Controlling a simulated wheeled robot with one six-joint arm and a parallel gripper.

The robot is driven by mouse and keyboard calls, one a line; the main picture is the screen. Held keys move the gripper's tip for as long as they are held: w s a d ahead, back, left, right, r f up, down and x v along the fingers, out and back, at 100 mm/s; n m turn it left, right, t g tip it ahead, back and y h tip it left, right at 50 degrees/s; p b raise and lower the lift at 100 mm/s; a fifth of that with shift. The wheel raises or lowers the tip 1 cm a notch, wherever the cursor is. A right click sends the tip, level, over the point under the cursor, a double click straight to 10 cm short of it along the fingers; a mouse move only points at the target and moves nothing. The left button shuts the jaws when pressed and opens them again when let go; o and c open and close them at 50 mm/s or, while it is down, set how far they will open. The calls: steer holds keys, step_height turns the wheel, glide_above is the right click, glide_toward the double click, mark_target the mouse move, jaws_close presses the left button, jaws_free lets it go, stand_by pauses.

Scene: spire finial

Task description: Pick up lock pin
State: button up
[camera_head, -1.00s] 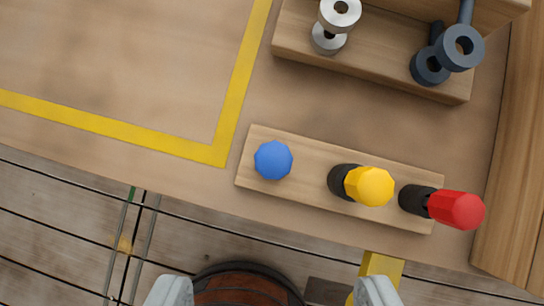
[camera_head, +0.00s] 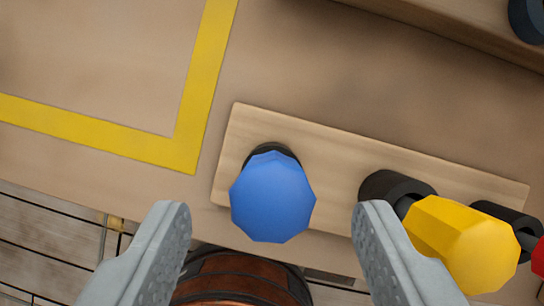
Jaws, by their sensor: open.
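A wooden block (camera_head: 330,145) holds pins in a row. The pin with the faceted blue head (camera_head: 272,200) stands at its left end in a dark collar. A pin with a yellow head (camera_head: 462,240) leans out of a dark sleeve to the right, and a red head (camera_head: 539,262) shows at the right edge. The frames do not label which of them is the lock pin. My gripper (camera_head: 272,212) is open, its fingers spread left and right of the blue head with gaps on both sides, apparently not touching it. The blue pin's shaft is hidden under its head.
A yellow taped corner (camera_head: 185,150) marks the tabletop at the left, which is clear. Part of another wooden stand (camera_head: 440,20) with a dark ring part (camera_head: 528,18) is at the top right. A brown barrel (camera_head: 240,280) shows below the table's front edge.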

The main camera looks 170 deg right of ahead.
mark_target(273, 209)
steer(key=x, duration=0.5)
steer(key=shift+r, duration=0.1)
steer(key=shift+c, duration=0.4)
steer(key=c, duration=1.1)
